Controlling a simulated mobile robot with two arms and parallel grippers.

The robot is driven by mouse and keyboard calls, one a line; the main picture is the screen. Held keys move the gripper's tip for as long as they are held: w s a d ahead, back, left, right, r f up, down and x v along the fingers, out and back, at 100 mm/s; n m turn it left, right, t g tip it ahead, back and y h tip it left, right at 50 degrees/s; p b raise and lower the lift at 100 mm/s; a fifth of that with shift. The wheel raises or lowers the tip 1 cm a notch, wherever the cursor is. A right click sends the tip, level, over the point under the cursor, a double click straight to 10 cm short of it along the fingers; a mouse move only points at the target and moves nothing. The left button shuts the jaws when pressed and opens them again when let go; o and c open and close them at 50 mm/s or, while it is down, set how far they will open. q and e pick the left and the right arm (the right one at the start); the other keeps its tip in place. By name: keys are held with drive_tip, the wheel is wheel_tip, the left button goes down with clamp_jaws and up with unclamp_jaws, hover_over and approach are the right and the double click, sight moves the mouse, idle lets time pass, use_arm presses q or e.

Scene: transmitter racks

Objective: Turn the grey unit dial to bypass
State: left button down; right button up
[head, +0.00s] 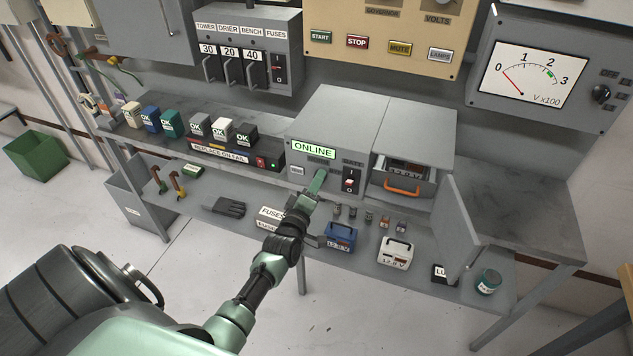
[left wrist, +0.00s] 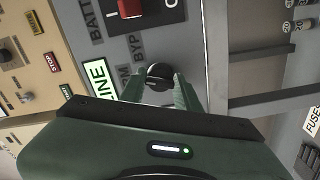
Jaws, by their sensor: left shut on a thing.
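The grey unit (head: 335,112) stands on the bench with a lit green ONLINE display (head: 314,148). In the left wrist view its black round dial (left wrist: 160,76) sits below the rocker switch and beside partly covered lettering that reads BYP (left wrist: 139,47). My left gripper (head: 318,182) reaches the unit's front and hides the dial in the head view. In the left wrist view its green fingers (left wrist: 160,88) are shut on the dial, one on each side. Which mark the dial points to is unclear. My right gripper is not in view.
A red rocker switch (head: 349,184) is just right of the dial. An open drawer with an orange handle (head: 403,187) and an open door (head: 457,225) stand further right. Blue (head: 340,237) and white (head: 394,252) batteries and several small parts lie on the shelf below.

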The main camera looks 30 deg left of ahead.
use_arm(q)
drive_tip(key=shift+m+p, duration=0.5)
drive_tip(key=shift+m, duration=3.6)
drive_tip(key=c, duration=1)
unclamp_jaws()
drive_tip(key=shift+c, duration=0.2)
drive_tip(key=shift+s, duration=0.1)
drive_tip(key=v, duration=0.7)
drive_tip(key=shift+s+b, duration=0.35)
drive_tip(key=shift+b, duration=0.05)
drive_tip(key=shift+f, duration=0.1)
